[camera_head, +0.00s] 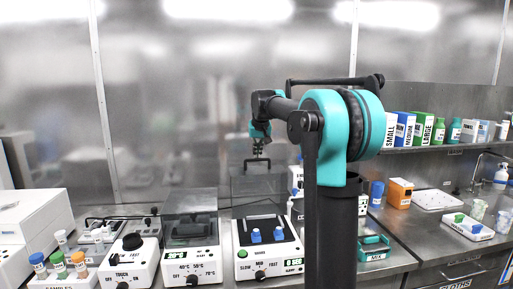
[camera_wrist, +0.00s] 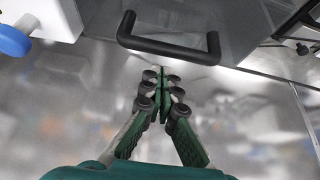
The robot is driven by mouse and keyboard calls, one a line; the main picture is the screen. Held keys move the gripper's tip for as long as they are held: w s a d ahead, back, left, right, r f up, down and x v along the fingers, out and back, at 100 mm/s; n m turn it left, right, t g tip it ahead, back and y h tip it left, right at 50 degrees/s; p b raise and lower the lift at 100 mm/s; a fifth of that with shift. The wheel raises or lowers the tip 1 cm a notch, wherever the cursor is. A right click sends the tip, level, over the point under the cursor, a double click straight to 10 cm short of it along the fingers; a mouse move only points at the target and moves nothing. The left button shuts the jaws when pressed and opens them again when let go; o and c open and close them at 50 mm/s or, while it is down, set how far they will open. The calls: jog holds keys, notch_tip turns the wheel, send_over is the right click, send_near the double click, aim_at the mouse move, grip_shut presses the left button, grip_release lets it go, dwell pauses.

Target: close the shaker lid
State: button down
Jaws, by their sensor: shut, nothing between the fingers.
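The shaker (camera_head: 267,262) is a white box with a knob, a green button and a display. It stands on the bench in the middle of the head view. My gripper (camera_head: 257,153) is at the handle in the head view; contact cannot be told. In the wrist view the black handle (camera_wrist: 168,49) lies just beyond the closed, empty fingertips (camera_wrist: 163,72).
A covered heater (camera_head: 188,261) and a touch mixer (camera_head: 130,262) stand left of the shaker. A rack of capped sample tubes (camera_head: 66,282) is at the front left. A teal-framed device (camera_head: 375,245) is to the right. A shelf (camera_head: 430,149) holds boxes and bottles.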

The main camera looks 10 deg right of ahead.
jog(key=shift+s+f, duration=0.15)
jog(key=shift+s, duration=0.5)
jog(key=shift+s, duration=0.1)
